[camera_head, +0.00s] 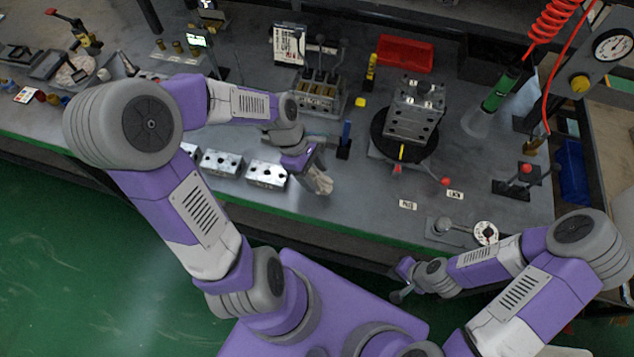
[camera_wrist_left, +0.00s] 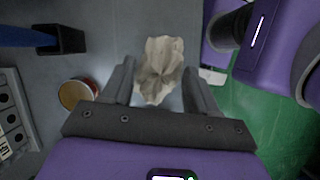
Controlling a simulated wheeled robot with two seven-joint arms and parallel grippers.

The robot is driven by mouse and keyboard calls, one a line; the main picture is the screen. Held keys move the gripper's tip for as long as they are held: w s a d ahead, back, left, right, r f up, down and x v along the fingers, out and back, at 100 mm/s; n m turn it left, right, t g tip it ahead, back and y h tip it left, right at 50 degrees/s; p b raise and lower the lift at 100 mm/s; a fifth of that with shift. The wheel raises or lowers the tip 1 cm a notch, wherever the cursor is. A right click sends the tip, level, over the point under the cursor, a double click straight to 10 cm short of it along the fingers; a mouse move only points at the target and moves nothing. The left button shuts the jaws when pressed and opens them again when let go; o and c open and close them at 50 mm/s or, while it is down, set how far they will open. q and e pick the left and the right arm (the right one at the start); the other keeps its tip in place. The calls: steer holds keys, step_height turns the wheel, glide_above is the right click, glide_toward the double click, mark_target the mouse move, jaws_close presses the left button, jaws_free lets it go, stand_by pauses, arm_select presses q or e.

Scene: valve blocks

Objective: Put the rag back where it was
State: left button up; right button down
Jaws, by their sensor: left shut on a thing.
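The rag (camera_head: 322,184) is a crumpled beige cloth near the front edge of the bench, right of the silver valve blocks. It also shows in the left wrist view (camera_wrist_left: 160,62). My left gripper (camera_head: 315,172) is shut on the rag, which bunches between and beyond its two fingers. The rag's height above the bench is hard to tell. My right gripper (camera_head: 400,287) is low in front of the bench, away from the rag; its finger opening is too small to make out.
Valve blocks (camera_head: 266,174) line the front edge left of the rag. A blue tool in a black holder (camera_head: 344,149) stands behind it. A round tin (camera_wrist_left: 77,94) shows in the wrist view. A large block (camera_head: 413,112) sits on a turntable at right. Bare bench lies right of the rag.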

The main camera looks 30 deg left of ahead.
mark_target(315, 183)
arm_select(q)
step_height(315, 183, down, 6)
steer(key=shift+r+b, duration=0.2)
steer(key=shift+b, duration=0.7)
steer(key=shift+r, duration=0.1)
steer(key=o, duration=1)
steer(key=shift+c, duration=0.2)
steer(key=p+v, duration=0.4)
steer(key=v, duration=0.8)
